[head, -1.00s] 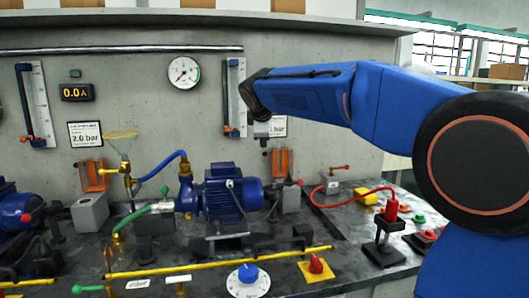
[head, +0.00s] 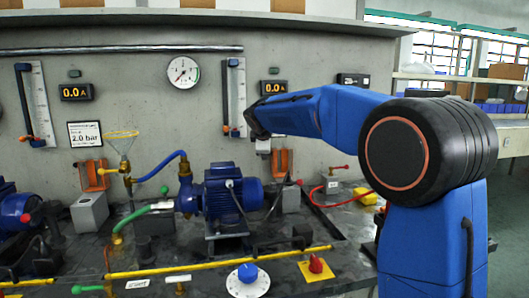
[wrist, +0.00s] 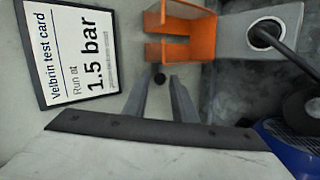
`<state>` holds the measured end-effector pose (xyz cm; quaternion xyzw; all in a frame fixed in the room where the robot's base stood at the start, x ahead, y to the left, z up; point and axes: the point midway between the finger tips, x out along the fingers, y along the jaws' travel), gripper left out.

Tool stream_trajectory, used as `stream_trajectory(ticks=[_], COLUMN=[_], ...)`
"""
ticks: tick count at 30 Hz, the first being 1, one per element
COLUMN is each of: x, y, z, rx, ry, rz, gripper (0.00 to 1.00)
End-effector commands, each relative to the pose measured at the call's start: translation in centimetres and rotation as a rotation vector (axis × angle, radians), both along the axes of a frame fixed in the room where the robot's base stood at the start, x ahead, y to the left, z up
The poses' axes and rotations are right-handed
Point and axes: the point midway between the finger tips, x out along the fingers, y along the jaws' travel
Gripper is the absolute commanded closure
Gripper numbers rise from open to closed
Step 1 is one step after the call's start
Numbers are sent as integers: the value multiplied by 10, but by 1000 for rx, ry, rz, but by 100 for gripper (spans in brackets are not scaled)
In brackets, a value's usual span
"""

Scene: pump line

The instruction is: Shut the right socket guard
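The right socket guard (head: 283,163) is an orange piece standing open against the wall above its grey socket box (head: 291,199). In the wrist view the orange guard (wrist: 188,45) is at the top centre, with two prongs pointing left. Beside it is the grey box (wrist: 237,42), with a black plug and cable in its round socket (wrist: 266,36). My gripper (wrist: 160,80) is open and empty, its two grey fingers apart just short of the guard, with no contact visible. In the head view my gripper (head: 263,147) is by the wall, just left of the guard; its fingertips are unclear.
A test card (wrist: 82,50) reading 1.5 bar is on the wall beside my gripper. A blue pump (head: 230,192) stands left of the socket box. A red-handled valve (head: 332,180) is to its right. Another orange guard (head: 95,175) stands at left.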

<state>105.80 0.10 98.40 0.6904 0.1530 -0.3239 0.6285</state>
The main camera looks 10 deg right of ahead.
Motion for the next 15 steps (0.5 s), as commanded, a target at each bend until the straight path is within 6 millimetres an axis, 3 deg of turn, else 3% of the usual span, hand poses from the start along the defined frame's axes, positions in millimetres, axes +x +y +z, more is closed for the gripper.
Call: stream_trajectory(ticks=[4,7,15], x=[0,0,-2], y=[0,0,-1], z=[0,0,1], rx=[0,0,-2], ry=[0,0,-18], rz=[0,0,-3], gripper=[78,100,100])
